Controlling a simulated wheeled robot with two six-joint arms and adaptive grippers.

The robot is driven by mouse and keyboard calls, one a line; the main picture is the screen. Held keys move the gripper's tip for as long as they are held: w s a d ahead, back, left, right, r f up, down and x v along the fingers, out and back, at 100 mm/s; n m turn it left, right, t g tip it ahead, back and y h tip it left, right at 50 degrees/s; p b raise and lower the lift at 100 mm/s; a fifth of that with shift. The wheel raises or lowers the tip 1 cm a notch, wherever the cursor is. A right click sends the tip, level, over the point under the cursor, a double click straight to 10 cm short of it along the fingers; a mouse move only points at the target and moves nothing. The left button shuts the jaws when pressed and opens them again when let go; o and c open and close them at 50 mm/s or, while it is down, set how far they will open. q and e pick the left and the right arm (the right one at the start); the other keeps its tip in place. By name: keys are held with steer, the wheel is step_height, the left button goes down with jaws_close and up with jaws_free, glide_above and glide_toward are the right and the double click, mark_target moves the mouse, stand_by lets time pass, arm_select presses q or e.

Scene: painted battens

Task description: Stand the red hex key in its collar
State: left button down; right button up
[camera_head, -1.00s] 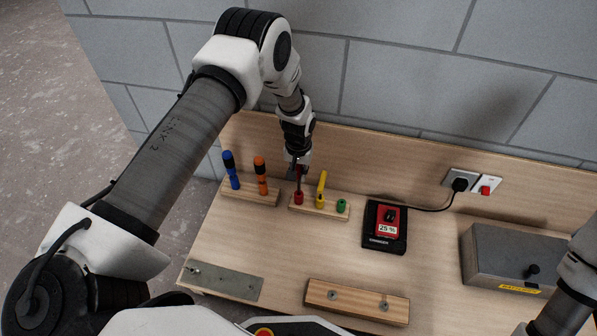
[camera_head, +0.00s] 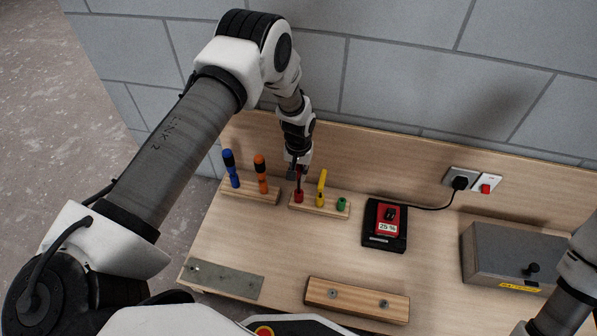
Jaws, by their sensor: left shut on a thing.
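The red hex key (camera_head: 299,182) is upright at the left end of a small wooden batten (camera_head: 332,212), directly over or in the red collar (camera_head: 299,197). At this size I cannot tell how deep it sits. My left gripper (camera_head: 297,173) is shut on the upper part of the red hex key and partly hides it. A yellow hex key (camera_head: 321,184) stands in the yellow collar just to the right. The green collar (camera_head: 342,204) at the right end is empty. My right gripper is out of view; only part of that arm shows at the right edge.
A black charger with a red battery (camera_head: 387,219) is to the right, then a grey box (camera_head: 515,258). A metal plate (camera_head: 225,279) and wooden block (camera_head: 357,299) lie in front.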

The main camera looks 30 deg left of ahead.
arm_select(q)
steer(key=shift+f, duration=0.8)
stand_by(0.8)
steer(key=shift+f+b, duration=1)
steer(key=shift+f, duration=0.4)
stand_by(0.7)
steer(key=c, duration=1.1)
jaws_free()
steer(key=shift+o, duration=0.2)
steer(key=shift+r, duration=0.1)
